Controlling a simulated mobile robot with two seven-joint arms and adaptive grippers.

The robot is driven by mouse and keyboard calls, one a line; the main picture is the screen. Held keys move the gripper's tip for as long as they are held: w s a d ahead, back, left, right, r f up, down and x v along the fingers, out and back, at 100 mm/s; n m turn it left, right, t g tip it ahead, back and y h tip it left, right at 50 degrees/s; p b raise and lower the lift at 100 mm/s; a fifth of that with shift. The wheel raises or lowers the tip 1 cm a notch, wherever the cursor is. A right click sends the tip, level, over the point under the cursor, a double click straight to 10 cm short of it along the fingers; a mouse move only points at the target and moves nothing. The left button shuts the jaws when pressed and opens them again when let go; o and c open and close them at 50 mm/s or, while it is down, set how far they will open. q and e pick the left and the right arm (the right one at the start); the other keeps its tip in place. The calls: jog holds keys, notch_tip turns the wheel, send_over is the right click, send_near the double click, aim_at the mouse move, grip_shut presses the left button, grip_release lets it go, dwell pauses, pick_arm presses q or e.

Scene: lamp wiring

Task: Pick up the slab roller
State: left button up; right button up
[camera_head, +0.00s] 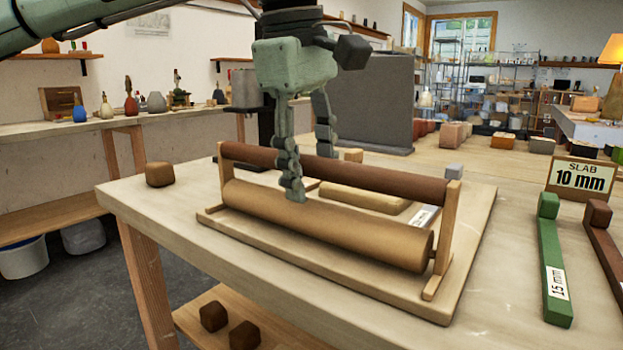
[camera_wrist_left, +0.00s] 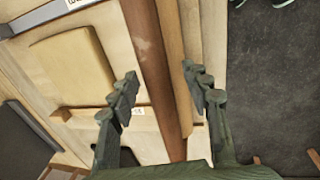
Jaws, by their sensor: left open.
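The slab roller (camera_head: 330,226) has a thick tan cylinder with a dark brown bar (camera_head: 400,183) running above it between two wooden end uprights. It rests on a pale board (camera_head: 440,302) on the table. My left gripper (camera_head: 310,170) points down at the bar, its open fingers on either side of it, the near one in front of the tan cylinder. In the left wrist view the bar (camera_wrist_left: 155,50) runs between the open fingers (camera_wrist_left: 160,82), with gaps visible; contact cannot be told. My right gripper is not in view.
A tan clay slab (camera_head: 362,197) lies behind the bar. A brown block (camera_head: 160,174) sits on the table's left. Green (camera_head: 553,270) and brown (camera_head: 606,250) strips and a "SLAB 10 mm" sign (camera_head: 583,178) are at the right. A grey panel (camera_head: 375,100) stands behind.

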pick_arm(q)
jog(key=shift+c, duration=0.5)
grip_shut()
